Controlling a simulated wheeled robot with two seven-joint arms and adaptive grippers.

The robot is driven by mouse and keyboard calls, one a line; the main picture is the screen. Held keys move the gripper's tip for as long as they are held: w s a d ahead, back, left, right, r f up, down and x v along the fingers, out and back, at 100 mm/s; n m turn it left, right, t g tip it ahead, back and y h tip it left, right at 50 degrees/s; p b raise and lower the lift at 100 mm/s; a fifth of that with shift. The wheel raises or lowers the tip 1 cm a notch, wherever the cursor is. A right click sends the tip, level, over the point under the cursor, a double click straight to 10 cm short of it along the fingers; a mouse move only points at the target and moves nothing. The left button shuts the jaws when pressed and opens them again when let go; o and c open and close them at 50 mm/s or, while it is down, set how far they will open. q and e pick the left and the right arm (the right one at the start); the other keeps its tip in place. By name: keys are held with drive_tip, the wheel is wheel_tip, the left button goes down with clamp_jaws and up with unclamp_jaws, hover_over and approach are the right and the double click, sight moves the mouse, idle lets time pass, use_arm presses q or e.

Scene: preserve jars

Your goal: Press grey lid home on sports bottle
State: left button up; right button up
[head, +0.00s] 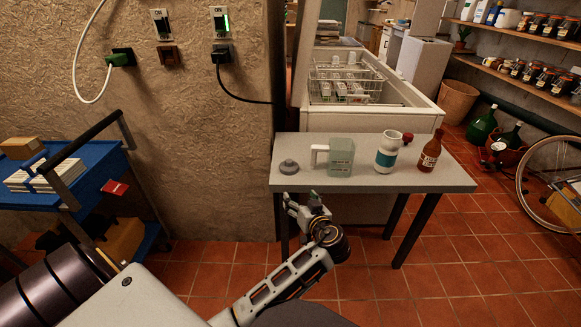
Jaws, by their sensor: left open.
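The grey lid (289,167) lies on the grey table (450,178) near its left end, with its small knob up. The sports bottle (386,156), white with a teal band, stands upright right of the table's middle. My right gripper is not in view.
A brown bottle (430,153) stands right of the sports bottle, and a dark red lid (408,137) lies behind them. A chest freezer (420,118) with a wire basket stands behind the table. A blue cart (90,180) is at the left.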

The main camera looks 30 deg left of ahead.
sight(291, 163)
use_arm(q)
drive_tip(key=r, duration=0.2)
drive_tip(key=w+r+n+y, duration=0.1)
drive_tip(key=r, duration=0.1)
drive_tip(key=r+n+t+y, duration=0.1)
drive_tip(key=r, duration=0.2)
drive_tip(key=shift+w+d, duration=0.15)
drive_tip(key=shift+d, duration=0.25)
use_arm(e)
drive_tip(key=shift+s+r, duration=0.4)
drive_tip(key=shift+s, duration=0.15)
use_arm(q)
drive_tip(key=b+x, duration=0.1)
drive_tip(key=x, duration=0.6)
drive_tip(key=shift+w+a, duration=0.15)
drive_tip(key=shift+a, duration=0.1)
drive_tip(key=shift+w+a, duration=0.3)
drive_tip(key=shift+a, duration=0.15)
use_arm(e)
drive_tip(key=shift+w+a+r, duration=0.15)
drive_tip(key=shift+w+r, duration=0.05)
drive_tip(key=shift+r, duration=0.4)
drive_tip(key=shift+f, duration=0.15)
